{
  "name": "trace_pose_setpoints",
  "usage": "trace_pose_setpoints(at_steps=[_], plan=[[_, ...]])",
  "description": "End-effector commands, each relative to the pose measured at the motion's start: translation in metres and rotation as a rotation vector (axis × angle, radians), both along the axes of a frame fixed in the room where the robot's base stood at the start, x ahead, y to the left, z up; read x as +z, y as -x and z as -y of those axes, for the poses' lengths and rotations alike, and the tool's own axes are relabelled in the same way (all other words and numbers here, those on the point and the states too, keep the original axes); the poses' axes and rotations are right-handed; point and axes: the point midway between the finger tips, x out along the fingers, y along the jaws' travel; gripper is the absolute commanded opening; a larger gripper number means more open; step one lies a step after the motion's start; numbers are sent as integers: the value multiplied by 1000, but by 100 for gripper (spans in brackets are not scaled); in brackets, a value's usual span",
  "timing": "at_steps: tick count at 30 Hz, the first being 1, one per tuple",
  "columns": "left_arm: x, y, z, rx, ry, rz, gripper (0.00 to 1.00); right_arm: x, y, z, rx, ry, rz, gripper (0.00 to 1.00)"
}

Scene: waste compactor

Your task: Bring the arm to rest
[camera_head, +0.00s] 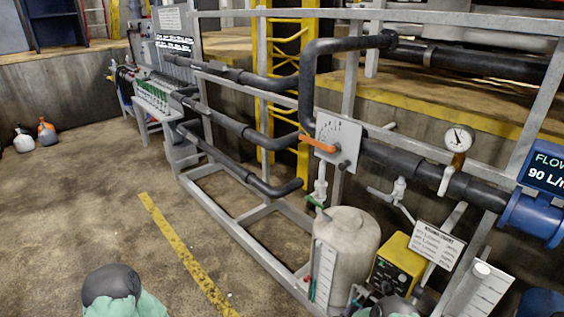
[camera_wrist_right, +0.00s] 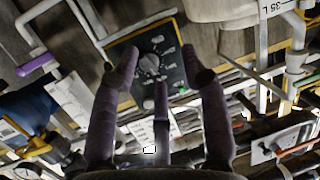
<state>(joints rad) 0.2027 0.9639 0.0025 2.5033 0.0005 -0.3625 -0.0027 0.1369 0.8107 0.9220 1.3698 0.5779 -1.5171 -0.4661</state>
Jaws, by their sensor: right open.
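My right gripper (camera_wrist_right: 165,72) shows in the right wrist view with its dark purple fingers spread apart and nothing between them. Beyond the fingers is a yellow-edged control box (camera_wrist_right: 172,48) with a dark face and a round knob. The fingers overlap the box in the picture; I cannot tell the distance. In the head view, the yellow control box (camera_head: 397,262) stands low at the right of the pipe frame. Rounded dark and green parts of my arms show at the bottom edge. My left gripper is not in view.
A grey pipe frame (camera_head: 222,215) runs across the head view with dark pipes, an orange-handled valve (camera_head: 318,143) and a gauge (camera_head: 458,139). A beige tank (camera_head: 347,240) stands beside the box. Bottles (camera_head: 24,141) stand far left.

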Motion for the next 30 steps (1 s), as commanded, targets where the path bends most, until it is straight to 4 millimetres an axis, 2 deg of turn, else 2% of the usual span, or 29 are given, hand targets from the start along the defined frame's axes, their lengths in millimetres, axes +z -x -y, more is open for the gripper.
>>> trace_pose_setpoints(at_steps=[1,5,8,11,14,18,21,24,27,30], plan=[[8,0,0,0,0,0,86,-3,1,-9,47,-66,-47,45],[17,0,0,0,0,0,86,-21,13,-39,165,-251,-179,45],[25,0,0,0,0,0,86,-30,34,-64,242,-389,-295,45],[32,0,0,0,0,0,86,-34,65,-90,309,-521,-426,45],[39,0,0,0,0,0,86,-31,105,-115,364,-644,-565,45],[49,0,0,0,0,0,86,-18,173,-144,420,-797,-773,45],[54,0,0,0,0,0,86,-5,217,-158,443,-876,-904,45],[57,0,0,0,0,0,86,7,251,-166,457,-927,-1002,45],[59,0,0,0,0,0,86,14,271,-170,462,-955,-1058,45],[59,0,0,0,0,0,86,17,279,-172,465,-965,-1081,45]])
